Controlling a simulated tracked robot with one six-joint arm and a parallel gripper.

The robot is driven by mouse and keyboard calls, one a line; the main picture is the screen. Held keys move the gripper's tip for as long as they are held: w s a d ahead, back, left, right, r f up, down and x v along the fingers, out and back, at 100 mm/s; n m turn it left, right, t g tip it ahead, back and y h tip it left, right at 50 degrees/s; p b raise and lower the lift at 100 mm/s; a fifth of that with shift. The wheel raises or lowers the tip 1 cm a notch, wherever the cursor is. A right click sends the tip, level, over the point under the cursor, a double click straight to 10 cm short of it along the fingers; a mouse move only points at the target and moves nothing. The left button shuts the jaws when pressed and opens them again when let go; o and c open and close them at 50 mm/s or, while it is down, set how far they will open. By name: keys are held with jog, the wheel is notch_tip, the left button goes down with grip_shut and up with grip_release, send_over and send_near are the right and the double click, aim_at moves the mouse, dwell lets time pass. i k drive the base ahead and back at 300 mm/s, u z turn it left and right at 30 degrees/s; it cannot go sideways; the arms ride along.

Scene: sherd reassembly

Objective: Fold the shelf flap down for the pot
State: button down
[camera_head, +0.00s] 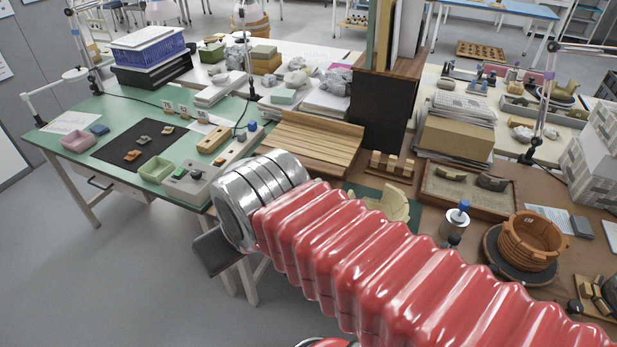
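A slatted wooden panel (310,142), likely the shelf flap, lies about flat at the back edge of the brown bench, beside a dark upright cabinet. I cannot see its hinge clearly. The pot (530,242) is a reddish-brown, banded vessel standing on a dark round turntable at the right. My red bellows arm crosses the front of the view and ends in a silver ringed wrist. Of my gripper (217,250), only a dark grey part shows below the wrist, in front of the green table. The fingertips are not clear, and I see nothing held.
A green table (90,160) at left holds a black mat with sherds, a pink tray and a green tray. The dark cabinet (382,110) stands right of the panel. A sand tray (470,190) with sherds and a metal canister (455,218) lie between panel and pot. Grey floor is clear at lower left.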

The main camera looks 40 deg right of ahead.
aim_at(322, 167)
jog(key=z, duration=0.35)
jog(key=i, duration=1)
jog(key=z, duration=0.1)
